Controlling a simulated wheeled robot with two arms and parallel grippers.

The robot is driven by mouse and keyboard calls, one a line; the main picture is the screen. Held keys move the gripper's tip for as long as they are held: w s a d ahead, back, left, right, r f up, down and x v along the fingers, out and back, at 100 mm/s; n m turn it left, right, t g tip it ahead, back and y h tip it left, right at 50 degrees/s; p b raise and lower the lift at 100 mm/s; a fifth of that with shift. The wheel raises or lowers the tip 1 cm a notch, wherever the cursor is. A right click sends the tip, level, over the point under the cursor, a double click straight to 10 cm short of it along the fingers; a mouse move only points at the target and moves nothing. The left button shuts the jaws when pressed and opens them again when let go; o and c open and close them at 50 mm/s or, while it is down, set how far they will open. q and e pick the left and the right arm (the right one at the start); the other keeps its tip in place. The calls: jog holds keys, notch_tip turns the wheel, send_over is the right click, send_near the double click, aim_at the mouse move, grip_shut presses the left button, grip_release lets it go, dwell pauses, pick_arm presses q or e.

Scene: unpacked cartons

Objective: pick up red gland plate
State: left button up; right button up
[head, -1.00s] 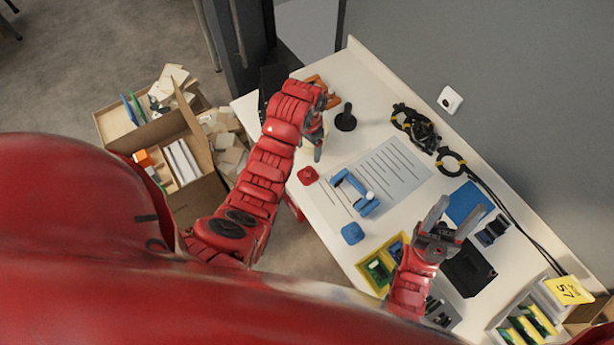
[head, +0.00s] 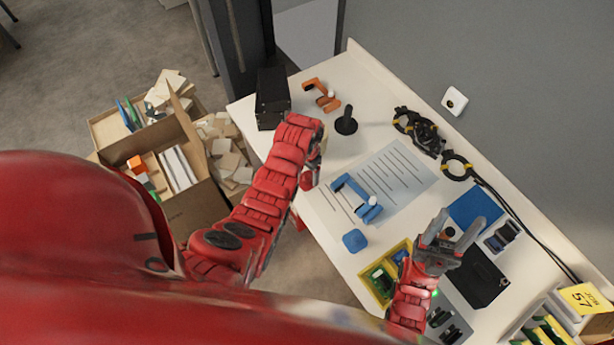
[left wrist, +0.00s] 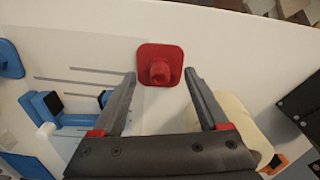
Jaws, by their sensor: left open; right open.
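The red gland plate (left wrist: 160,65) is a rounded red square with a raised round boss, lying flat near the table's edge in the left wrist view. In the head view the plate (head: 307,181) is partly hidden by my left gripper (head: 316,165). My left gripper (left wrist: 160,75) is open, its two fingertips at either side of the plate's near part, with nothing held. Whether the fingers touch the plate I cannot tell. My right gripper (head: 458,226) is open and empty above the right part of the table.
A blue plate (head: 355,240) and a blue bracket (head: 357,197) lie nearby, the bracket on a printed sheet (head: 405,170). A black stand (head: 346,121), an orange bracket (head: 323,97) and a black box (head: 272,97) are further back. Cartons (head: 190,185) stand on the floor left.

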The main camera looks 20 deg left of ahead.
pick_arm(q)
jog(key=shift+f, duration=0.8)
grip_shut()
